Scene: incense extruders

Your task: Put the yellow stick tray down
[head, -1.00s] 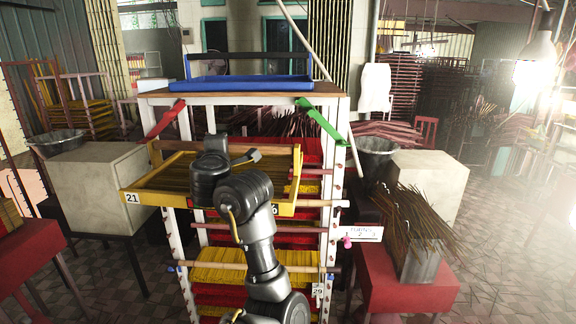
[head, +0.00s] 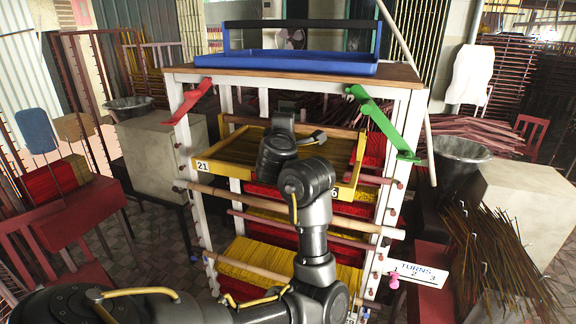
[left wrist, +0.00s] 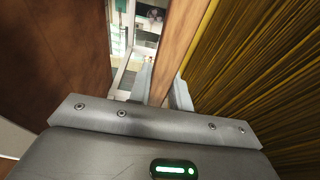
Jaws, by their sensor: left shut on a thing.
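The yellow stick tray (head: 222,173) is a yellow frame full of thin sticks, marked 21 at its left front corner. It is in the upper part of the white rack (head: 412,128), between the posts and above a wooden crossbar (head: 262,208). I cannot tell whether it rests on any bar. My left arm reaches over its front edge and hides its middle. In the left wrist view, my left gripper (left wrist: 164,90) is shut on the tray's wooden edge bar, with the sticks (left wrist: 262,75) to the right. My right gripper is not in view.
A blue tray (head: 300,69) stands on the rack's top. Red and yellow stick layers (head: 270,262) fill lower levels. A TURNS sign (head: 420,273) juts out at right.

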